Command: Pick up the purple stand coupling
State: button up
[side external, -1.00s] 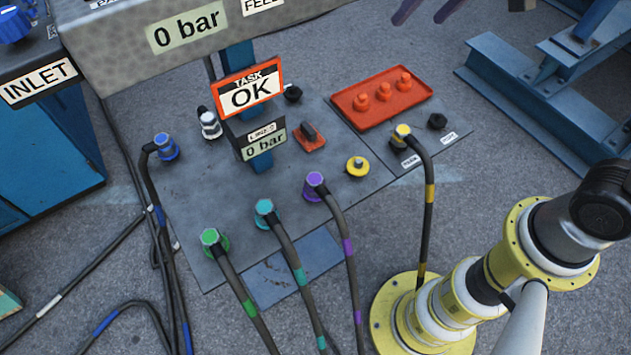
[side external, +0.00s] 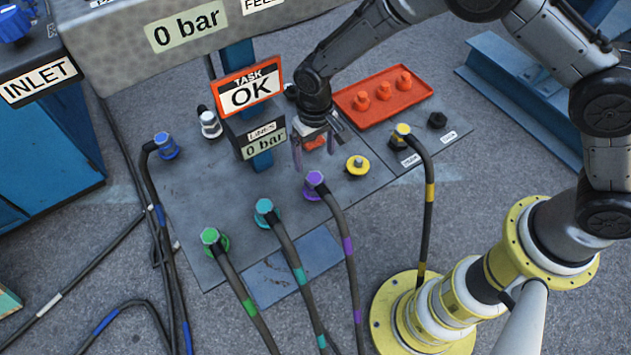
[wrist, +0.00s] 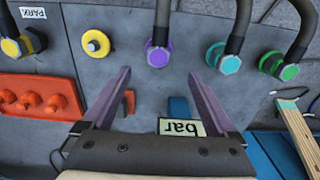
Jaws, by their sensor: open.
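The purple stand coupling (side external: 314,180) sits on the grey plate (side external: 200,262) with its dark hose, banded in purple, running toward the front. In the wrist view the purple coupling (wrist: 157,54) shows at top centre, beyond the fingertips and roughly between their lines. My gripper (side external: 312,158) is open and empty, pointing down over the plate just behind the coupling, apart from it. In the wrist view my gripper (wrist: 164,78) shows two spread purple-grey fingers with nothing between their tips.
Teal (side external: 264,207) and green (side external: 210,237) couplings with hoses stand to the left. A yellow cap fitting (side external: 357,165) and a yellow hose coupling (side external: 402,131) are to the right. A red tray (side external: 382,97) is behind. The display post (side external: 262,160) stands close left of my gripper.

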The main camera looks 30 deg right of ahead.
aim_at(315, 178)
notch_tip(315, 178, down, 11)
jog(key=shift+d+f, duration=0.1)
dwell(0.5)
jog(key=shift+c, duration=0.3)
jog(key=shift+w, duration=0.1)
grip_shut()
